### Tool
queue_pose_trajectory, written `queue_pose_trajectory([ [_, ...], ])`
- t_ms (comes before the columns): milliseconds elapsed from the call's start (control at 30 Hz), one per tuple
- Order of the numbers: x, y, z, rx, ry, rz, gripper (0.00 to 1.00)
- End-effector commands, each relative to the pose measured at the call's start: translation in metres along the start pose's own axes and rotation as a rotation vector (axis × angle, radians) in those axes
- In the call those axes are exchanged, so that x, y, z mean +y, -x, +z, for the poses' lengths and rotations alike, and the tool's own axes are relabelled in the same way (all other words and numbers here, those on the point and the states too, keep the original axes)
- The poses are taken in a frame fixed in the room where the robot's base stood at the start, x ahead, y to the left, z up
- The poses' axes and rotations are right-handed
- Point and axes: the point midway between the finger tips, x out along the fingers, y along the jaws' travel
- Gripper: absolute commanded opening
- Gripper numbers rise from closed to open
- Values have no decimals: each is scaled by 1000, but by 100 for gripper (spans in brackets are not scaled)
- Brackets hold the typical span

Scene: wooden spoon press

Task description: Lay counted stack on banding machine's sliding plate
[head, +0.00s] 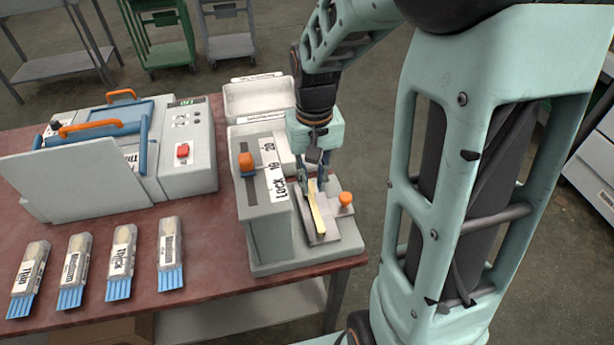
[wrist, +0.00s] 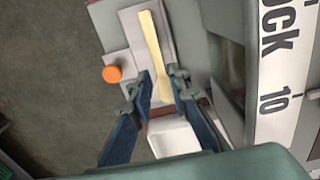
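The stack, a thin pale-yellow wooden strip (head: 316,212), lies flat on the grey sliding plate (head: 324,237) of the banding machine (head: 268,235). In the wrist view the stack (wrist: 152,42) runs up the plate (wrist: 132,22), with its near end between my fingers. My gripper (head: 314,186) is at the plate's far end, pointing down. In the wrist view the fingers of my gripper (wrist: 161,82) stand apart on both sides of the stack, with a narrow gap visible. Individual pieces in the stack cannot be counted.
An orange knob (head: 345,199) stands right of the plate. The machine's scale panel (head: 274,170) with an orange slider (head: 246,163) is on the left. A white open box (head: 259,97) sits behind. A press (head: 135,150) and several labelled blue-ended bundles (head: 170,255) occupy the table (head: 210,290).

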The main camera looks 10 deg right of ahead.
Motion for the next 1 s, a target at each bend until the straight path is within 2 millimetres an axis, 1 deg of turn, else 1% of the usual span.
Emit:
queue_pose_trajectory([
  [33, 0, -8, 0, -2, 0, 0, 17],
  [100, 0, -15, 0, -1, 0, 1, 17],
  [267, 1, -24, -1, -1, 1, 1, 17],
  [500, 2, -55, -6, -3, 2, 1, 17],
  [600, 2, -66, -7, -1, 2, 1, 17],
  [700, 2, -70, -7, 1, 2, 1, 17],
  [900, 3, -71, -7, 2, 2, 1, 17],
  [933, 3, -70, -7, 2, 2, 1, 15],
  [1000, 3, -70, -7, 2, 2, 1, 7],
])
